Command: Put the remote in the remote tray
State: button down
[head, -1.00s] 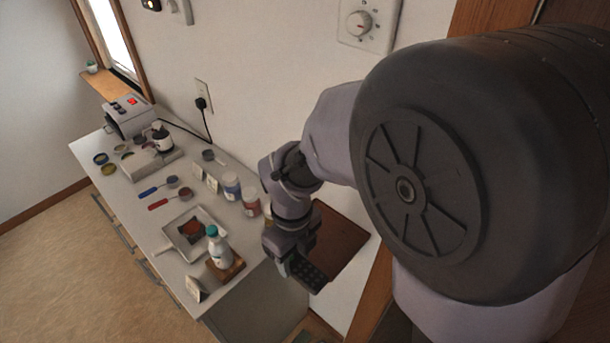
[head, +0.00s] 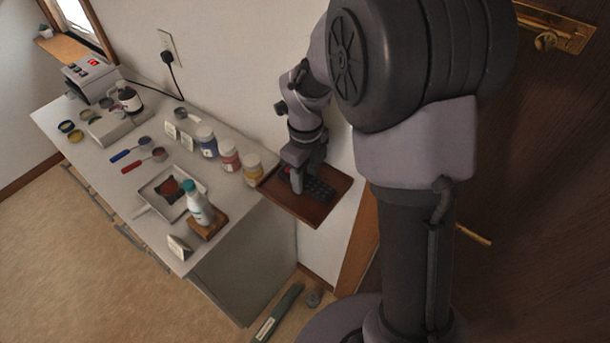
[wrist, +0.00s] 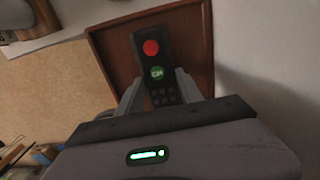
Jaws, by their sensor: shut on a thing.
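The remote (head: 318,190) is black with a red button and a green button. My gripper (head: 300,182) is shut on it, over the brown wooden remote tray (head: 310,212) at the right end of the counter. In the wrist view the remote (wrist: 150,58) lies between the two fingers (wrist: 160,90), with the tray (wrist: 197,45) behind it. The remote appears within the tray's outline; I cannot tell whether it touches the tray bottom. The fingers hide part of its sides.
A wall stands behind the tray. A green object (head: 278,312) lies on the floor.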

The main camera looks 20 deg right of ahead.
aim_at(305, 180)
jog(key=c, duration=0.8)
grip_release()
jog(key=shift+o, duration=0.2)
notch_tip(305, 180, up, 12)
jog(key=p, duration=0.5)
jog(key=s+a+r+n+t, duration=0.1)
jog(key=s+r+n+t, duration=0.1)
jog(key=s+n, duration=0.4)
jog(key=s+a+r+n+t+y, duration=0.1)
jog(key=s+r+n, duration=0.4)
jog(key=n, duration=0.5)
jog(key=s+a+r+n+t+y, duration=0.1)
jog(key=s+a+r+n+t, duration=0.1)
jog(key=s+n, duration=0.6)
jog(key=shift+s+a+r+t, duration=0.2)
jog(key=shift+r+t, duration=0.2)
jog(key=shift+r, duration=0.25)
jog(key=shift+f, duration=0.1)
